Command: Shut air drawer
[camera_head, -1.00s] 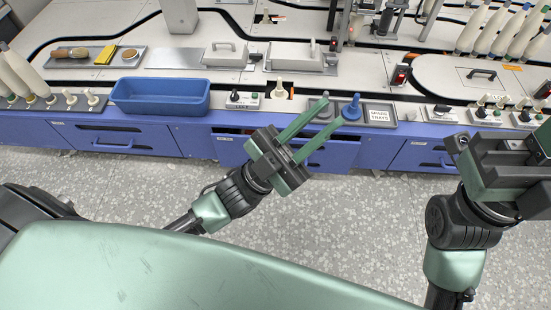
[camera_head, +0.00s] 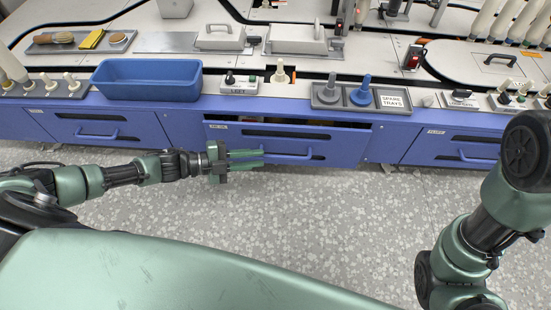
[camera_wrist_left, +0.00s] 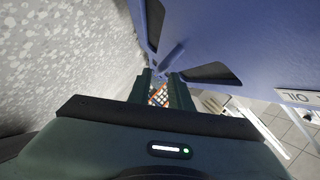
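The air drawer (camera_head: 345,138) is the middle blue drawer, with a small white label at its upper left that is too small to read fully in the head view. Its front stands slightly out, with a narrow dark gap along its top edge. Its bar handle (camera_head: 290,156) is at the middle of the front. My left gripper (camera_head: 262,158) points right along the drawer front, its tips near the handle's left end. Its fingers are apart with nothing between them. In the left wrist view the handle (camera_wrist_left: 171,56) lies just beyond the fingertips; contact is unclear. My right gripper is out of view.
Closed-looking blue drawers flank it on the left (camera_head: 70,130) and right (camera_head: 420,147). Above are a blue bin (camera_head: 147,90), a control box (camera_head: 240,87) and a grey tray (camera_head: 344,105) with two spindles. The speckled floor (camera_head: 300,215) in front is clear.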

